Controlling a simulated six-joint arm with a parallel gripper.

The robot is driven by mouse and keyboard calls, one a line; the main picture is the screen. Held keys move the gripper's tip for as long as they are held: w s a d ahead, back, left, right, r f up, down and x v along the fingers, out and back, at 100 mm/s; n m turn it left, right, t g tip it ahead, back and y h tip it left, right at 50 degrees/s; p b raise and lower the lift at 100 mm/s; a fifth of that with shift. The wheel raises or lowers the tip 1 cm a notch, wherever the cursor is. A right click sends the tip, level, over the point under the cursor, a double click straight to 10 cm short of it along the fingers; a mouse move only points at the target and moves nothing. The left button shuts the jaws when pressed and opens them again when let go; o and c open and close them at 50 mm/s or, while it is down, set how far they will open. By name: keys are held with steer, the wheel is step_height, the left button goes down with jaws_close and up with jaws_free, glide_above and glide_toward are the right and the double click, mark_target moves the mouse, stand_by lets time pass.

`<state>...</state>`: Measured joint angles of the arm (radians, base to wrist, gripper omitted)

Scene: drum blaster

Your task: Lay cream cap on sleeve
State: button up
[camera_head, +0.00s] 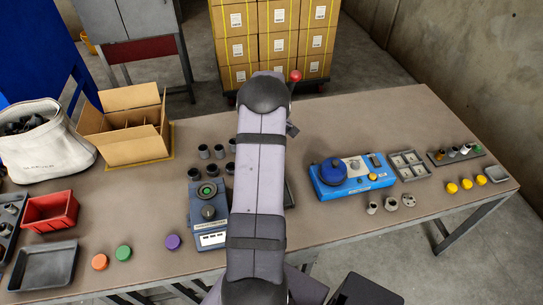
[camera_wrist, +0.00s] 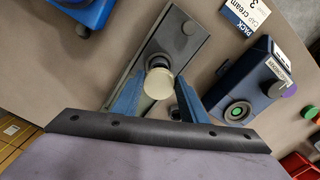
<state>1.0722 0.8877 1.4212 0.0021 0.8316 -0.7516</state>
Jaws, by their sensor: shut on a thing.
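In the wrist view, my gripper (camera_wrist: 159,82) has its two blue fingers on either side of a round cream cap (camera_wrist: 158,84) and is shut on it. A dark grey sleeve (camera_wrist: 157,61) shows just past the cap's edge, on a grey rectangular fixture plate (camera_wrist: 183,54). The cap overlaps the sleeve in this view; I cannot tell whether they touch. In the head view, my arm hides the gripper, cap and sleeve.
A blue-grey device with a green ring (camera_wrist: 238,112) stands right of the plate. A "cap cream" sign (camera_wrist: 247,14) lies near it. In the head view, a blue station (camera_head: 330,188) is right of my arm, several dark cups (camera_head: 204,152) left. A cardboard box (camera_head: 135,142) stands further left.

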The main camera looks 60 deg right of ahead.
steer(key=shift+f+b, duration=1.4)
steer(key=shift+f, duration=0.9)
steer(key=shift+f, duration=0.4)
stand_by(0.4)
steer(key=o, duration=1.6)
steer(key=shift+c, duration=0.2)
steer(key=shift+r, duration=0.1)
steer(key=shift+r+p, duration=1.95)
steer(key=shift+r, duration=1)
